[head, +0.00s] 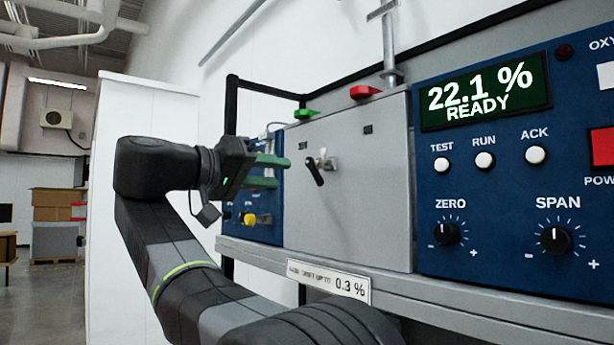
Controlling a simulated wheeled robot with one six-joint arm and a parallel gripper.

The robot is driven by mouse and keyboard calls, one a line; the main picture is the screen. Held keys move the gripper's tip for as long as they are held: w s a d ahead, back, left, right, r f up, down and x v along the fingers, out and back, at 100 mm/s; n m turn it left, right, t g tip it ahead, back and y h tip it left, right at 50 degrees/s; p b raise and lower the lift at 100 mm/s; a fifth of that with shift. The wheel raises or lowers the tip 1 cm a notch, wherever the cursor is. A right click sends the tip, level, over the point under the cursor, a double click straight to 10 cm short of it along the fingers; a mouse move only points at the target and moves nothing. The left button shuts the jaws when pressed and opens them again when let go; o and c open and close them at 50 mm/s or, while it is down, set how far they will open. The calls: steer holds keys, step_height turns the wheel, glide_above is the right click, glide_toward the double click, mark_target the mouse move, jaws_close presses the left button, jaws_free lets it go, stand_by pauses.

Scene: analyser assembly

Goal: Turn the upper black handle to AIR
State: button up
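My gripper (280,172) is at centre-left in the head view. Its two green fingers point right and stand apart, with nothing seen between them. They are in front of the left blue panel (268,206), near the grey box's left edge. A black handle (314,173) on the grey box's front is tilted, its lower end to the right, beside a silver fitting. It appears apart from the fingertips. No AIR label is readable. The upper part of the left blue panel is partly hidden by my gripper, so I cannot tell whether another black handle is there.
The grey box (370,215) carries a green lever (306,113) and a red lever (365,91) on top. A yellow knob (249,218) is on the left panel. The right blue panel (475,190) reads 22.1 % READY. A shelf edge (420,290) runs below.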

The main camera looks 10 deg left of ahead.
mark_target(315, 176)
steer(key=p+x, duration=0.1)
steer(key=x, duration=0.8)
steer(key=shift+w+d, duration=0.1)
steer(key=shift+w, duration=0.1)
jaws_close()
